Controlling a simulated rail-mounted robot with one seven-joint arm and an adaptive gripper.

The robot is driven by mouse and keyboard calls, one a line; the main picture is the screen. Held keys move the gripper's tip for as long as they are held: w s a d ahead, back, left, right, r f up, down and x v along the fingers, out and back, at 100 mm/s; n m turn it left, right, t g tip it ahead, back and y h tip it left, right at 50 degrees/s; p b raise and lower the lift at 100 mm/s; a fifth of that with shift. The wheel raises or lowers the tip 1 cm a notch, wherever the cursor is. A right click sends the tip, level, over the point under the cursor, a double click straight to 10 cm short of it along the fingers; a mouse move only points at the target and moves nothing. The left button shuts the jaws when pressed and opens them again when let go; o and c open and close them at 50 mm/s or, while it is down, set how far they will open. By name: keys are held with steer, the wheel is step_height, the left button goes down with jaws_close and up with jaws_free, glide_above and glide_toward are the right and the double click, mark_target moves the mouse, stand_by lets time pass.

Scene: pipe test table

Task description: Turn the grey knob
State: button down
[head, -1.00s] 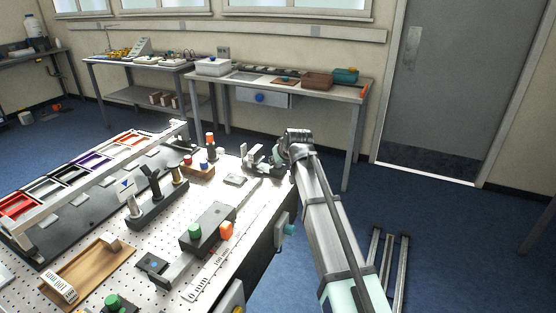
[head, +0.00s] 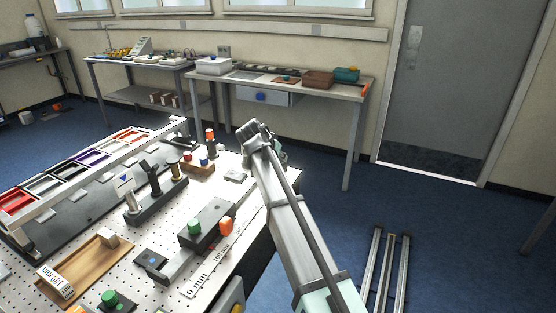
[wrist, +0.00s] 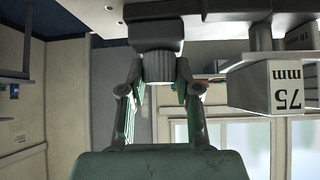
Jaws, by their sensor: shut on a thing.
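The grey knob (wrist: 158,66) is a ribbed cylinder at the upper middle of the wrist view, under a dark block (wrist: 155,32). My gripper (wrist: 160,82) has one finger on each side of it and is shut on it. In the head view my gripper (head: 272,147) is at the far right corner of the perforated table. There my own arm and wrist hide the knob and the fingertips, so the knob's angle cannot be read.
In the wrist view a white block marked 75 mm (wrist: 272,86) is close on the right. The perforated table (head: 222,270) carries a green-and-orange-knobbed box (head: 207,226), a lever block (head: 156,200) and a wooden tray (head: 85,268).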

steer(key=shift+m+h, duration=0.4)
steer(key=shift+m, duration=0.2)
steer(key=c, duration=0.8)
jaws_free()
steer(key=v, duration=1.2)
steer(key=shift+w, duration=0.2)
steer(key=shift+a+r, duration=0.1)
steer(key=shift+a, duration=0.05)
